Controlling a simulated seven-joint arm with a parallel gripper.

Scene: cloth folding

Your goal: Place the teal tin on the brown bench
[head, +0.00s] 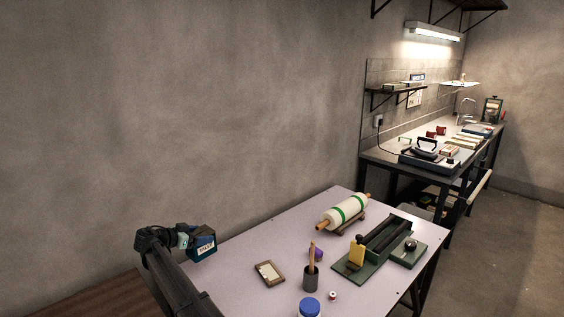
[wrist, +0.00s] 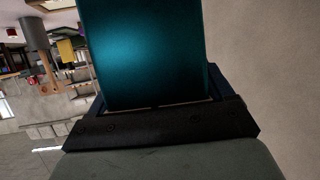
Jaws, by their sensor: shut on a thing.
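The teal tin (head: 204,247) shows in the head view as a small box with a pale label. My gripper (head: 187,238) is shut on it and holds it at the left end of the pale table. I cannot tell its height above the surface. In the wrist view the teal tin (wrist: 145,50) fills the upper middle, held at the dark jaws of my gripper (wrist: 158,108). The brown bench (head: 98,297) is a dark plank top at the lower left in the head view, left of my arm and partly cut off by the frame.
The pale table (head: 235,248) holds a framed piece (head: 269,273), a dark cup with a wooden tool (head: 310,277), a blue-lidded jar (head: 309,306), a roller (head: 346,212) and a green-based device (head: 380,248). A grey wall stands behind. The visible bench top looks clear.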

